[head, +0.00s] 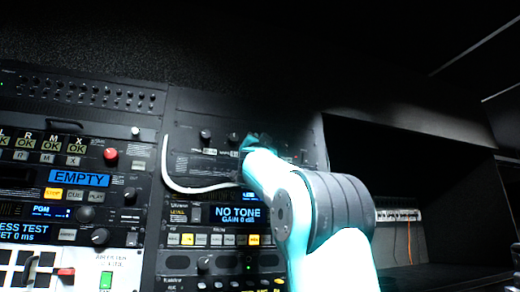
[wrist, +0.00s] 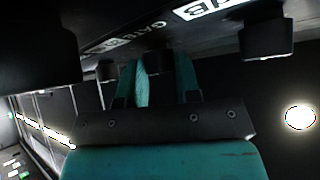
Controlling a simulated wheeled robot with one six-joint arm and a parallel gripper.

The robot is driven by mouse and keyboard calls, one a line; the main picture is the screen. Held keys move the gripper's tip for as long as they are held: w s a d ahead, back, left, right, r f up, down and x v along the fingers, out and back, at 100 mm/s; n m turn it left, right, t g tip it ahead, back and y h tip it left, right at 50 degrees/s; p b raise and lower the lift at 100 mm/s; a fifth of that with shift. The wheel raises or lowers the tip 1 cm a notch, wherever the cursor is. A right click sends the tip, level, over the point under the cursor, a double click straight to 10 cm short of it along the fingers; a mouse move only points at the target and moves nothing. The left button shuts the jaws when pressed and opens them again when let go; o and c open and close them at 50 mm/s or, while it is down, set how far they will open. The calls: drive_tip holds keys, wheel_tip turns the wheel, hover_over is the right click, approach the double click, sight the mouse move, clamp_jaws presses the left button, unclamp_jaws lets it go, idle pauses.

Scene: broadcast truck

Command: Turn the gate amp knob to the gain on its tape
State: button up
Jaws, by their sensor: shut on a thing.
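My gripper (wrist: 158,78) has its teal fingers on either side of a dark knob (wrist: 158,64), shut on it. The rest of the tape's writing is too slanted and small to read. In the head view my gripper (head: 256,141) reaches the upper black panel (head: 190,118) and hides the held knob. The knob's pointer cannot be seen.
Other dark knobs sit close by, one at right in the wrist view (wrist: 266,38) and one left of my gripper in the head view (head: 205,134). A white cable (head: 185,188) loops below. A display (head: 238,215) reads "NO TONE, GAIN 0 dB".

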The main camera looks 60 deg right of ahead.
drive_tip(key=shift+w+a+r+m+g, duration=0.1)
drive_tip(key=shift+w+m+g, duration=0.05)
drive_tip(key=shift+m+g, duration=2.35)
drive_tip(key=shift+m, duration=0.5)
drive_tip(key=shift+h, duration=0.3)
drive_tip(key=o, duration=0.9)
drive_tip(key=shift+b+v, duration=6)
drive_tip(key=shift+v, duration=2.7)
drive_tip(key=shift+r, duration=0.15)
